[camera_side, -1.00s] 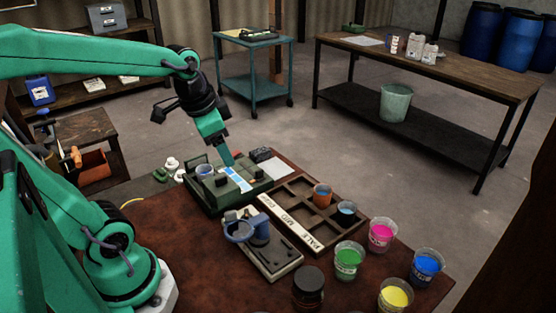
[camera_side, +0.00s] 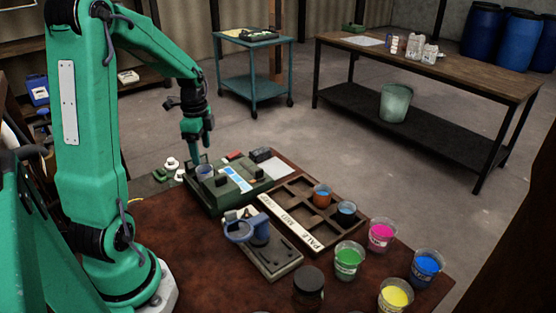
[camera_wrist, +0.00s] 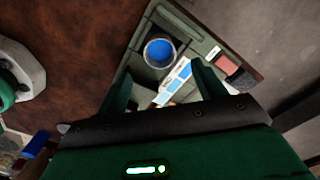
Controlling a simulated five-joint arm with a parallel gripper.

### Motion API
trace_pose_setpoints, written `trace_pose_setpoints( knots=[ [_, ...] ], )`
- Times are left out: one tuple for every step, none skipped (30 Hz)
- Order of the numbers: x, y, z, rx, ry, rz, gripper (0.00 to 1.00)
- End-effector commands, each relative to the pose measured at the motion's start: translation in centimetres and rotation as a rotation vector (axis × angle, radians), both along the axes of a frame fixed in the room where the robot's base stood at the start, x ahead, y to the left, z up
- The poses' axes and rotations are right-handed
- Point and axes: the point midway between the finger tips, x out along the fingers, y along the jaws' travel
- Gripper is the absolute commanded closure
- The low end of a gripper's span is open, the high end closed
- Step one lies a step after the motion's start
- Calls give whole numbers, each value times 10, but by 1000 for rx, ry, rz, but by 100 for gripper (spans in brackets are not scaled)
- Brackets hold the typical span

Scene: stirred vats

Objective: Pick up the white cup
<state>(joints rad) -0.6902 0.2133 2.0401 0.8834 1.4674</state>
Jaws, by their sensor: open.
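The white cup (camera_side: 205,172), small and pale, sits upright at the left part of a green device (camera_side: 229,196). In the wrist view the cup (camera_wrist: 160,51) holds blue liquid and lies just beyond my fingertips, roughly between their lines. My gripper (camera_side: 197,159) points down close over the cup in the side view; I cannot tell whether it touches. In the wrist view my gripper (camera_wrist: 161,78) is open, with its two green fingers apart and nothing between them.
A blue-and-white swatch strip (camera_wrist: 174,84) lies beside the cup. A dark sorting tray (camera_side: 324,226) with small cups, a stand with a blue ring (camera_side: 239,229), a dark jar (camera_side: 308,288) and several paint cups such as the green one (camera_side: 349,258) share the brown table.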

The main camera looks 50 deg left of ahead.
Motion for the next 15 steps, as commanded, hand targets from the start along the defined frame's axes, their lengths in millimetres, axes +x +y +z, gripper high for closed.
trace_pose_setpoints(
  knots=[
    [-1, 2, -2, -3, 3, -4, 31],
    [-1, 3, -3, -3, 4, -7, 31],
    [-1, 3, -3, -4, 5, -9, 31],
    [-1, 3, -3, -4, 5, -10, 31],
    [-1, 3, -3, -4, 5, -10, 31],
    [-1, 3, -3, -4, 5, -10, 31],
    [-1, 3, -4, -4, 5, -10, 31],
    [-1, 3, -5, -4, 5, -10, 31],
    [-1, 3, -7, -4, 5, -9, 31],
    [-1, 3, -9, -4, 5, -9, 31],
    [-1, 3, -12, -4, 6, -9, 31],
    [-1, 3, -15, -5, 6, -9, 31],
    [-1, 3, -18, -4, 6, -9, 31],
    [-1, 3, -20, -5, 6, -9, 31],
    [-1, 2, -23, -5, 6, -9, 31]
  ],
)
